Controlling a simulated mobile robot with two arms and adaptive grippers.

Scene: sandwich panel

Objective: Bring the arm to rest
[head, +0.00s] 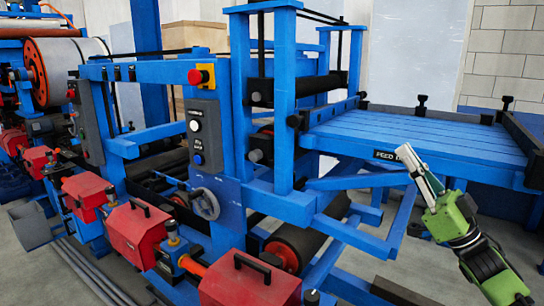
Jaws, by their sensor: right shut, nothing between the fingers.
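My right gripper (416,166) shows at the lower right on my green and black arm. Its pale, slim fingers are shut with nothing between them. They point up and to the left, in front of the near edge of the blue feed table (420,138) and over part of its black label. I cannot tell how far the fingertips are from that edge. My left gripper is not in view.
A blue machine frame fills the middle, with a control box (204,132), a red stop button (195,77) and a grey handwheel (205,204). Red boxes (135,232) line the lower left. Grey floor (440,275) shows around my right arm.

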